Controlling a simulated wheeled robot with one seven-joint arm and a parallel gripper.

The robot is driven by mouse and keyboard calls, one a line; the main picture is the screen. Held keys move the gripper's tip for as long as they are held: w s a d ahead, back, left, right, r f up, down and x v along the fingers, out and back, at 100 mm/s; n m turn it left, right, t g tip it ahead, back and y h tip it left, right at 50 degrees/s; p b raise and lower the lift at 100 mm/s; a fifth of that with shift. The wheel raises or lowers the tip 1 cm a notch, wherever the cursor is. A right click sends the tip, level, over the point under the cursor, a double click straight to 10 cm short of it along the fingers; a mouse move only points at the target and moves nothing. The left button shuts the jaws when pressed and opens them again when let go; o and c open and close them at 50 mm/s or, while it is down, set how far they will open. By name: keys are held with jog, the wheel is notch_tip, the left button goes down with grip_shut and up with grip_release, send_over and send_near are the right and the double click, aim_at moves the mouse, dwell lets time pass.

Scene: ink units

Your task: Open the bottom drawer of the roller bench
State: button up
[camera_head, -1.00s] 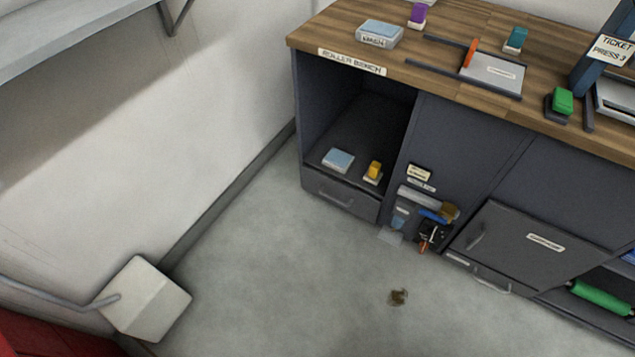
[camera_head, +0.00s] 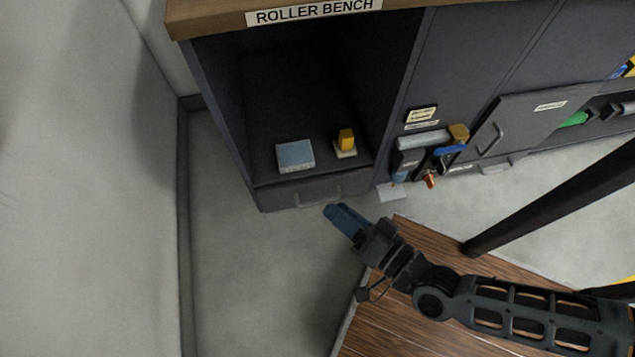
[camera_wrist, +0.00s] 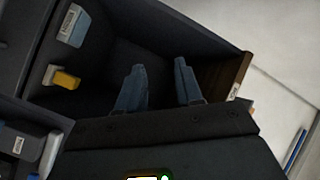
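The roller bench (camera_head: 232,118) is a dark grey cabinet with a wooden top and a "ROLLER BENCH" label. Its bottom drawer (camera_head: 278,196) is a low grey front under the open compartment, and it looks shut. I cannot make out the drawer handle in the wrist view.
A light blue box (camera_head: 295,155) and a yellow-topped block (camera_head: 346,140) sit on the compartment floor above the drawer. Hanging tools and holders (camera_head: 425,150) are to the right. A white wall (camera_head: 90,180) stands left, with bare floor (camera_head: 235,270) between.

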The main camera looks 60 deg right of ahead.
jog(key=w+d+f+m+g+h+b, duration=0.1)
jog(key=w+f+m+b, duration=0.15)
jog(key=f, duration=0.35)
jog(key=w+d+f+m+h+b, duration=0.1)
jog(key=f+m+h+b, duration=0.15)
jog(key=f, duration=0.45)
jog(key=w+d+f+m+g+h+b, duration=0.1)
jog(key=d+f+m+b, duration=0.15)
jog(key=f, duration=0.35)
jog(key=m+g+h+b, duration=0.3)
jog(key=m+g+b, duration=0.1)
jog(key=m+b, duration=0.3)
send_near(318, 201)
jog(key=f+x, duration=0.1)
jog(key=x, duration=0.2)
jog(key=shift+n+y, duration=0.25)
jog(key=b+x, duration=0.1)
jog(key=x, duration=0.6)
jog(key=shift+r+b, duration=0.2)
jog(key=shift+b, duration=0.2)
grip_shut()
